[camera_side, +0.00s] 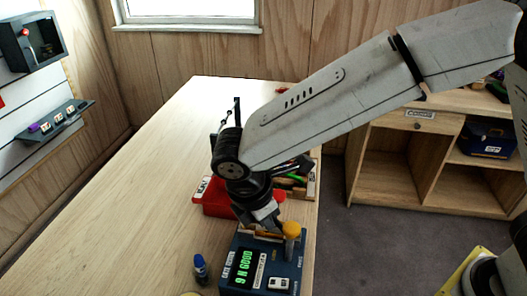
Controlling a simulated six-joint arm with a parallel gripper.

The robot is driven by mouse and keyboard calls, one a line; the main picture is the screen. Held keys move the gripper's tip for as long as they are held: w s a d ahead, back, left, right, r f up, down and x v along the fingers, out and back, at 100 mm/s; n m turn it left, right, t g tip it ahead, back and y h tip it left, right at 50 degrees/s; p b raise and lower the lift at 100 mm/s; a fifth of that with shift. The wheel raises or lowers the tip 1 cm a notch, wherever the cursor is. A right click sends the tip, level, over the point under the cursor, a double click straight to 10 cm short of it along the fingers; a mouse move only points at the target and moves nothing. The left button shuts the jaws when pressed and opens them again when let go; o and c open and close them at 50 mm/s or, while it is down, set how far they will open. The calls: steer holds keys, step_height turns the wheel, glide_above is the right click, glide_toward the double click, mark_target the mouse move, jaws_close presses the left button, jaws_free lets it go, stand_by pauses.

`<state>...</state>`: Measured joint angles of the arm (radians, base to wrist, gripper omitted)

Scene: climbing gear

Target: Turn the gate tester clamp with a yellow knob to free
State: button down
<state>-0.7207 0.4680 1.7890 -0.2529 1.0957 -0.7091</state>
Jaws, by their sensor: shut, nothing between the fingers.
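The gate tester (260,265) is a dark blue box near the front right edge of the table. Its lit green display reads "9 N GOOD". The yellow knob (291,229) stands on a pale stem at the tester's back right. My gripper (275,226) points down over the back of the tester, just left of the knob. It is shut and holds nothing. Whether its fingertips touch the knob or clamp, I cannot tell. The clamp's position and markings are too small to read, and my gripper partly hides that area.
A red box (211,197) with a label stands behind the tester, beside a tray (311,183) of gear. A small blue bottle (200,268) stands left of the tester. The left part of the table (130,215) is clear.

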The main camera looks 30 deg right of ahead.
steer(key=shift+w+d+m+g, duration=0.2)
steer(key=shift+d+m+g, duration=0.15)
steer(key=shift+m, duration=0.65)
stand_by(0.3)
steer(key=m, duration=0.1)
steer(key=d+m, duration=0.1)
steer(key=m, duration=0.1)
steer(key=shift+w+d+g, duration=0.15)
steer(key=shift+d+g, duration=0.05)
steer(key=shift+g, duration=0.15)
steer(key=d+m, duration=0.1)
steer(key=m, duration=0.1)
steer(key=d+m+g+y, duration=0.1)
steer(key=m, duration=0.1)
steer(key=shift+m, duration=0.3)
steer(key=m, duration=0.1)
steer(key=s+d+m, duration=0.1)
steer(key=m, duration=0.1)
steer(key=m+y, duration=0.1)
steer(key=shift+s+d+m+g, duration=0.15)
steer(key=shift+d+m+g, duration=0.15)
steer(key=shift+g, duration=0.1)
steer(key=m, duration=0.1)
steer(key=s+m+y, duration=0.1)
steer(key=shift+d+m, duration=0.4)
steer(key=shift+s+d, duration=0.1)
steer(key=shift+s, duration=0.15)
steer(key=shift+w, duration=0.2)
